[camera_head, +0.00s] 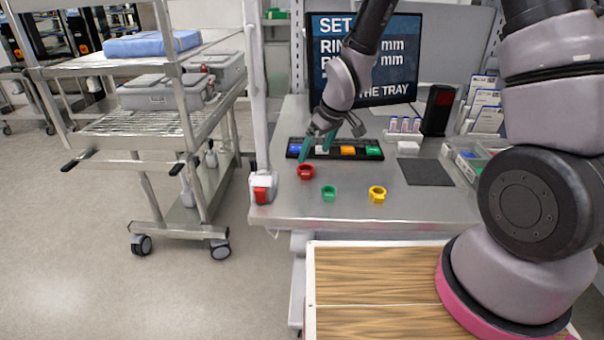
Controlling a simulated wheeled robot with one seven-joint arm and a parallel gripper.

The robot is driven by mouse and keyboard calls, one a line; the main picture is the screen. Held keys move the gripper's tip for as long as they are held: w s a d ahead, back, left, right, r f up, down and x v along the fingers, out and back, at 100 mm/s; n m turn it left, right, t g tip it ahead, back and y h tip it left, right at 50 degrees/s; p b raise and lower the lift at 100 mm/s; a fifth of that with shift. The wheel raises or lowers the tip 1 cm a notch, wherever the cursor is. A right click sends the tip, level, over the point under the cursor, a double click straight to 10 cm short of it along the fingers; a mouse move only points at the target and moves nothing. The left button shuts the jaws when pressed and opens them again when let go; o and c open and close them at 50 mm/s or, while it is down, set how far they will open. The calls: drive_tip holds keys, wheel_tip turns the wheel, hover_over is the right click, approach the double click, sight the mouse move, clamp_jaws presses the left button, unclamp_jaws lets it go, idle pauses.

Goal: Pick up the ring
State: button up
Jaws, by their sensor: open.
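Three rings lie on the grey metal table (430,208) near its front edge. The red ring (306,176) is at the left. The green ring (329,197) is a little nearer and to its right. The yellow ring (377,198) is further right. My gripper (316,153) has green fingers, spread apart and empty, just behind and above the red ring. The fingers overlap the black tray in the picture. I cannot tell their exact height above the table.
The black tray (294,154) holds coloured blocks behind the rings. A screen (400,75), a black stand (437,110), small vials (404,125) and a dark mat (426,172) are further back or right. A red-and-white device (262,188) stands at the left corner.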

sight(308, 165)
drive_tip(key=x, duration=0.8)
drive_tip(key=shift+w+r, duration=0.1)
drive_tip(key=shift+w, duration=0.3)
drive_tip(key=c, duration=1.4)
